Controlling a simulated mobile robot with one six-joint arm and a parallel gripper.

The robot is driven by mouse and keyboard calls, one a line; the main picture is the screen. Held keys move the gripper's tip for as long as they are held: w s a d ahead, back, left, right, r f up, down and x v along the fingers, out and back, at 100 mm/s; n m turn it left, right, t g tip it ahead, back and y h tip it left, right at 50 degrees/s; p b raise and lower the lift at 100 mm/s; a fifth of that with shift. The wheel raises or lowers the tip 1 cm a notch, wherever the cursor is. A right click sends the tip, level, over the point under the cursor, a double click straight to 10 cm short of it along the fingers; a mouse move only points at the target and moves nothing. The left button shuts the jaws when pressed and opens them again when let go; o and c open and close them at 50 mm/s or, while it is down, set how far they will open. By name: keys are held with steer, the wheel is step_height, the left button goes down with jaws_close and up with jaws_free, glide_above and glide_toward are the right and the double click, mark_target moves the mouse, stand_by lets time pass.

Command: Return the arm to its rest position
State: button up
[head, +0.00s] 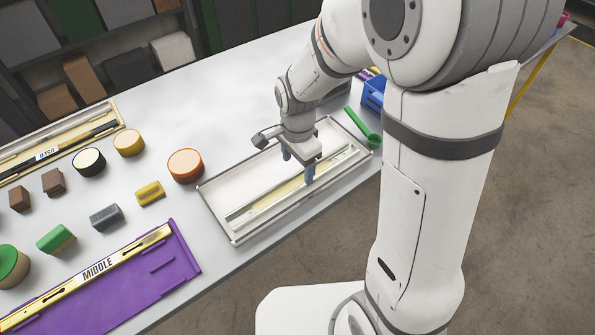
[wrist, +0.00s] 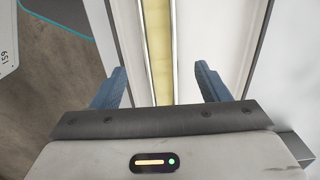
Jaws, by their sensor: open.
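My gripper (head: 298,174) is at the end of my white arm, low over a shallow white tray (head: 235,174) on the table. Its two blue fingers are apart with nothing between them. A long pale-yellow and metal drawer slide (head: 268,196) lies in the tray, below the fingers. In the wrist view my gripper (wrist: 161,88) is open, and the slide (wrist: 158,45) runs between and beyond the fingertips. I cannot tell the exact gap between the fingers and the slide.
Left of the tray are an orange-rimmed round container (head: 185,166), small blocks, a purple tray (head: 170,275) with a slide marked MIDDLE (head: 97,268), and another slide tray (head: 62,140). A green spoon (head: 362,128) and a blue bin (head: 373,94) are at right. A shelf stands behind.

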steer(key=shift+r, duration=1.15)
steer(key=s+d+r+n+t, duration=0.2)
steer(key=s+d+r+n, duration=0.9)
steer(key=s, duration=0.1)
steer(key=shift+s+d+t, duration=0.2)
steer(key=shift+t, duration=0.1)
stand_by(0.6)
